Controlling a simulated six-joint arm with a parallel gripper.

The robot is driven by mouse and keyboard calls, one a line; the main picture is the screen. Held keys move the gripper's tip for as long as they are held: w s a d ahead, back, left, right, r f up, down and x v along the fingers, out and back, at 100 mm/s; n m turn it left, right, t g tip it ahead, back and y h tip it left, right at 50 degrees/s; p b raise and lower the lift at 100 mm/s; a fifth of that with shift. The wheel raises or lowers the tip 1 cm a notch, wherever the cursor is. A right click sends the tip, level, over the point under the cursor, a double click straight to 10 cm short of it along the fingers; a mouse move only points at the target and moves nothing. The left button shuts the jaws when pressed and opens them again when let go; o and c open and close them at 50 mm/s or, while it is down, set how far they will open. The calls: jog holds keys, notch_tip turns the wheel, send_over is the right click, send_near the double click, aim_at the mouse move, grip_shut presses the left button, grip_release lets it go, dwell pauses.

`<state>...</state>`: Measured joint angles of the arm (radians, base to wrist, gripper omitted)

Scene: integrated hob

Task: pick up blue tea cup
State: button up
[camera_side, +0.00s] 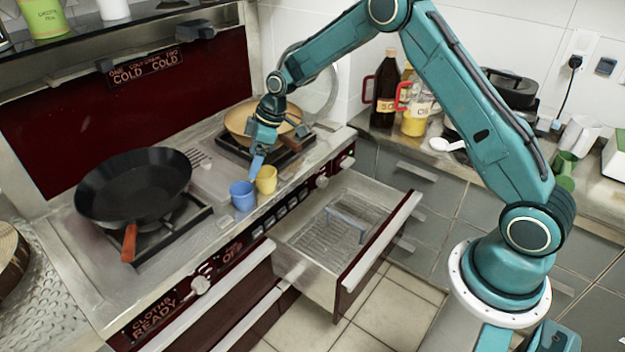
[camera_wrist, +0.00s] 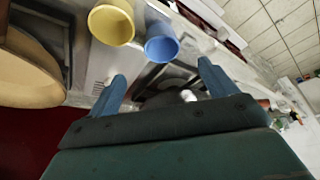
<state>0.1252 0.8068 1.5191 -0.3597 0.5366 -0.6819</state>
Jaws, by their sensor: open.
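The blue tea cup (camera_side: 243,196) stands upright on the hob's front strip, between the two burners. In the wrist view the blue cup (camera_wrist: 161,43) is ahead of the fingers, roughly between their lines but beyond the tips. A yellow cup (camera_side: 266,179) stands right beside it, and it also shows in the wrist view (camera_wrist: 111,23), left of the blue cup. My gripper (camera_side: 257,165) is above and just behind the cups, pointing down. In the wrist view my gripper (camera_wrist: 161,76) has its two blue fingers spread apart with nothing between them.
A black frying pan (camera_side: 135,186) with an orange handle sits on the left burner. A tan pan (camera_side: 262,122) is on the rear burner behind my gripper. An open drawer (camera_side: 335,225) with a wire rack juts out below the cups. Bottles stand on the right counter.

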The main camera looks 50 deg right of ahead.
aim_at(243, 197)
jog(key=shift+x, duration=4.3)
jog(key=shift+a, duration=0.1)
jog(key=shift+x, duration=2.55)
jog(key=shift+a, duration=0.1)
jog(key=c, duration=1.1)
